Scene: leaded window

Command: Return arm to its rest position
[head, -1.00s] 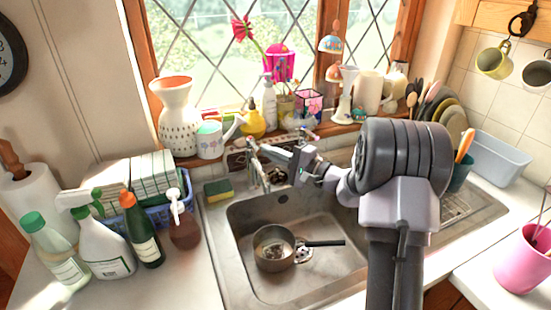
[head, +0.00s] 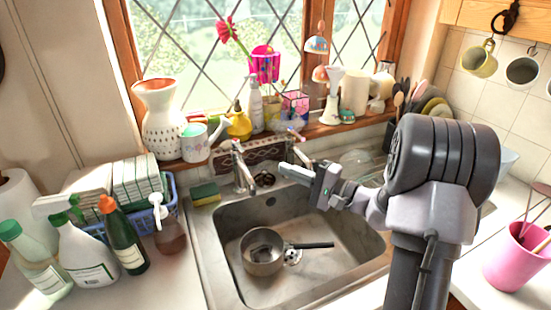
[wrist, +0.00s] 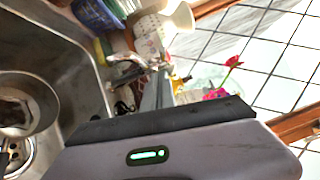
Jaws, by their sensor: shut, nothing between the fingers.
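My arm reaches in from the right in the head view, and my gripper (head: 284,168) hangs above the back of the sink. It is shut and empty, pointing left toward the tap (head: 243,172), with a gap between them. In the wrist view, my gripper's grey body with a green light fills the lower part, and the narrow fingers (wrist: 158,92) show beyond it. A pan (head: 262,252) with a dark handle rests in the sink (head: 320,225), below and apart from my gripper. The pan also shows at the left of the wrist view (wrist: 22,105).
The sill behind holds a patterned vase (head: 162,125), a watering can (head: 196,142) and a pink flowerpot (head: 264,65). Spray bottles (head: 85,250) and a blue basket (head: 172,192) stand left of the sink. A pink pot (head: 512,262) stands at right.

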